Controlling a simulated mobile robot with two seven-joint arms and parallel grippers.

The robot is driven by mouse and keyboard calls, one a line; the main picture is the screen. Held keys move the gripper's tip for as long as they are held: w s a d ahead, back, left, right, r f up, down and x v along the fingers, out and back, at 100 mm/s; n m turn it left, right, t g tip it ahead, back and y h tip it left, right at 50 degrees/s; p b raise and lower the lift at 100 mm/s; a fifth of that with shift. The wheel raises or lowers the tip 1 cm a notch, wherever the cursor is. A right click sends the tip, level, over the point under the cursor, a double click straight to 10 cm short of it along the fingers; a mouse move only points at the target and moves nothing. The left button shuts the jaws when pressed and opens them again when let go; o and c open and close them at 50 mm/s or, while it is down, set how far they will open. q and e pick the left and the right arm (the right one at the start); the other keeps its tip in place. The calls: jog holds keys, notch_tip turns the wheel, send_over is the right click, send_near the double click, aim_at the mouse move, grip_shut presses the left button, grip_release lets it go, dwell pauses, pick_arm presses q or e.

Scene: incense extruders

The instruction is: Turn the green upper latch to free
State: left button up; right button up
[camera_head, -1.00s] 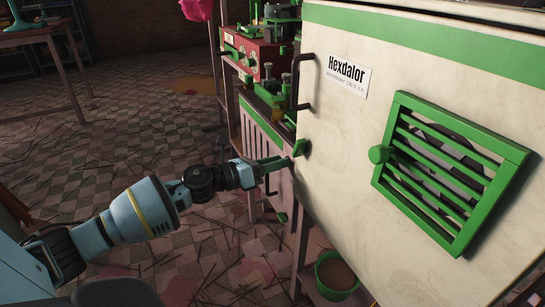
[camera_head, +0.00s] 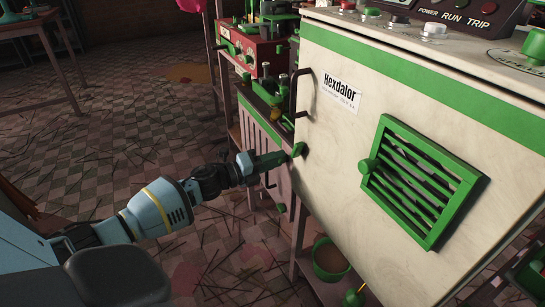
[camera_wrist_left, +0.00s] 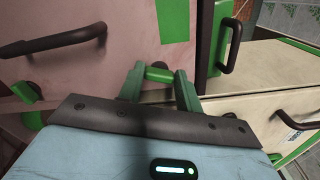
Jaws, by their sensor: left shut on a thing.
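A green latch (camera_head: 298,150) sits at the left edge of the cream Hexdalor cabinet (camera_head: 340,175), below the dark door handle. My left gripper (camera_head: 288,155) reaches it from the left, with its green fingers at the latch. In the left wrist view the two green fingers (camera_wrist_left: 160,85) stand on either side of a short green piece (camera_wrist_left: 158,74), which appears to be the latch, and are shut on it. The latch's base is partly hidden by the fingers. My right gripper is not in view.
A dark handle (camera_head: 299,92) is above the latch, and a green slatted vent (camera_head: 420,185) with a round knob is to the right. A pink cabinet (camera_head: 265,140) and red machine (camera_head: 255,45) stand behind. A green bucket (camera_head: 330,262) sits below. Littered floor lies left.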

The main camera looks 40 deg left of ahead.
pick_arm(q)
jog(key=shift+n, duration=0.4)
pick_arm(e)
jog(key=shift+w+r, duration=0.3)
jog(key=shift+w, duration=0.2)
pick_arm(q)
jog(key=o, duration=1)
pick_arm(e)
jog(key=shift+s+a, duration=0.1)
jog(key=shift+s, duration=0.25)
